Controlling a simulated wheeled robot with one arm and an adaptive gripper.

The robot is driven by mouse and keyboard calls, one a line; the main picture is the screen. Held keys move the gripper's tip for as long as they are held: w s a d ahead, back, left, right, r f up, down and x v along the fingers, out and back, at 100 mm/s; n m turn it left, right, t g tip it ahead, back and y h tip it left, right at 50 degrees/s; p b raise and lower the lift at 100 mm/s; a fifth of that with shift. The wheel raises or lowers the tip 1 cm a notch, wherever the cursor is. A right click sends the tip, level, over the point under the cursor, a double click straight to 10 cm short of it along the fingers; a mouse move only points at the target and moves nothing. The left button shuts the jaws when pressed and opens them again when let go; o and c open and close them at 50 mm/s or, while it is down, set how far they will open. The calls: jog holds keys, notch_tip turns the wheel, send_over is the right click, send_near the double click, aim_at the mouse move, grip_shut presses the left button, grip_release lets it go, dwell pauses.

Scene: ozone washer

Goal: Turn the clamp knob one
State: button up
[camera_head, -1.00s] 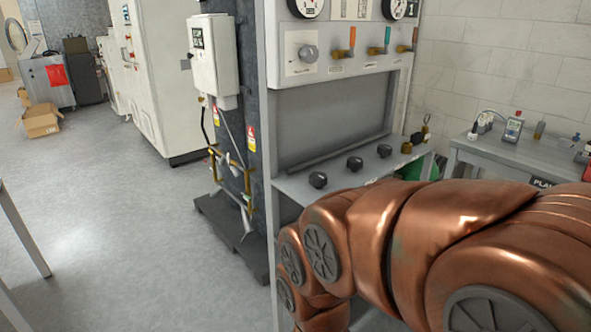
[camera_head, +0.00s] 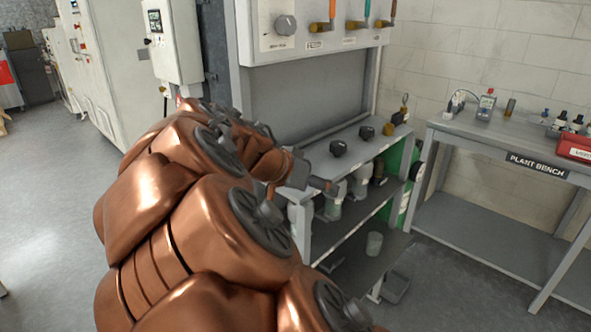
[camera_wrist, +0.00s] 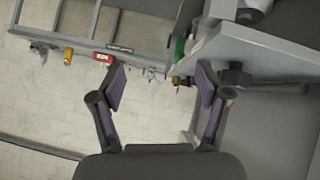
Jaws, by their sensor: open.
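Black clamp knobs stand on the grey ledge (camera_head: 315,158) of the panel stand. My copper arm covers the ledge's near end, and any knob there is hidden. I cannot tell which knob is number one. In the wrist view my gripper (camera_wrist: 160,75) is open and empty, its two purple-padded fingers spread. A dark knob (camera_wrist: 236,75) shows just right of the right finger, outside the jaws; contact cannot be told.
A brass fitting (camera_head: 398,117) sits at the ledge's far end. Bottles and a clear cup (camera_head: 374,244) stand on the shelves below. The plant bench (camera_head: 480,140) with a red box (camera_head: 576,147) is at right. The panel's coloured-handled valves (camera_head: 322,27) are above.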

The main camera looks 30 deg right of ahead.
jog(key=w+h, duration=0.1)
jog(key=w, duration=0.2)
jog(key=w+m+t+h, duration=0.1)
jog(key=w, duration=0.3)
jog(key=w+a+m+t+h+b, duration=0.1)
jog(key=w, duration=0.3)
jog(key=shift+r, duration=0.35)
jog(key=shift+w+a, duration=0.15)
jog(key=shift+w, duration=0.35)
jog(key=p+x, duration=0.1)
jog(key=x, duration=0.6)
jog(key=shift+d+f+p, duration=0.1)
jog(key=shift+d+p, duration=0.2)
jog(key=shift+p, duration=0.05)
jog(key=c, duration=1.2)
